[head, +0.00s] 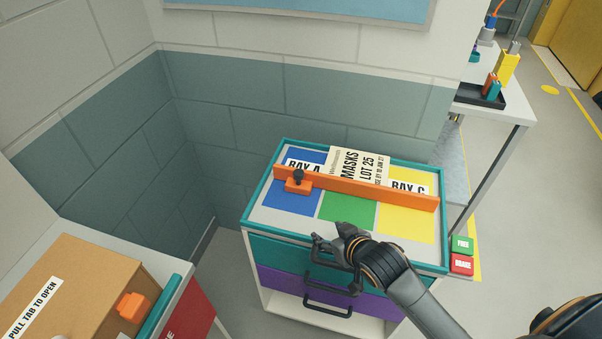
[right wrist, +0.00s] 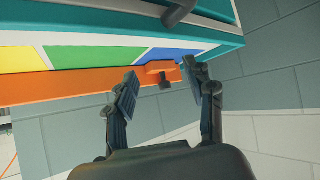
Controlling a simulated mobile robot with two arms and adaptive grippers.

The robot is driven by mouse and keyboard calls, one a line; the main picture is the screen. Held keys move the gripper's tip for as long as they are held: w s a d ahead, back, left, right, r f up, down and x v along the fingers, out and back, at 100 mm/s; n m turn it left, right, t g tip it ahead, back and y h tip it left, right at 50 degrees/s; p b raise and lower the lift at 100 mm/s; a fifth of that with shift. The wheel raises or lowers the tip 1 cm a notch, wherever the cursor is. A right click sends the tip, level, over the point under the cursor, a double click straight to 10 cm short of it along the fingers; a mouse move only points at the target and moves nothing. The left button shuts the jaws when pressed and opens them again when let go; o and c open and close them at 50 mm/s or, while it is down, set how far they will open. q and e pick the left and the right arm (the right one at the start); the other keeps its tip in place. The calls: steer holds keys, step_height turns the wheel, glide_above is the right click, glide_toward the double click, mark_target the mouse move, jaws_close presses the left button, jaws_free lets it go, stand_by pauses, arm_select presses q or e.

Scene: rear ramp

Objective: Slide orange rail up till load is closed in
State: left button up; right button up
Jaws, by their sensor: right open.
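The orange rail (head: 370,190) lies across the top of a teal-rimmed cart (head: 262,190), over blue, green and yellow bays. An orange tab with a dark knob (head: 298,177) sits at its left end. The load, a white box labelled MASKS LOT 25 (head: 358,163), stands behind the rail, its lower part hidden by it. My right gripper (head: 330,240) is open and empty at the cart's near edge, apart from the knob. In the right wrist view, the knob (right wrist: 166,85) shows between the open fingers (right wrist: 160,75), with the rail (right wrist: 65,92) beyond. My left gripper is out of view.
Drawers with dark handles (head: 328,308) are under the cart top. Green FREE (head: 462,244) and red BRAKE (head: 461,264) buttons sit at its right side. A cardboard box (head: 85,290) is at lower left. Walls close in behind and left; floor is free at right.

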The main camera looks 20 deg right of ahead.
mark_target(300, 174)
steer(key=w+d+r+t+y, duration=0.1)
steer(key=w+d+r+t, duration=0.15)
steer(key=w+r, duration=0.45)
steer(key=shift+t, duration=0.35)
steer(key=x, duration=0.5)
steer(key=p+x, duration=0.1)
steer(key=x, duration=0.4)
steer(key=f+x, duration=0.1)
steer(key=x, duration=0.4)
steer(key=shift+a+f, duration=0.15)
steer(key=shift+a, duration=0.2)
jaws_close()
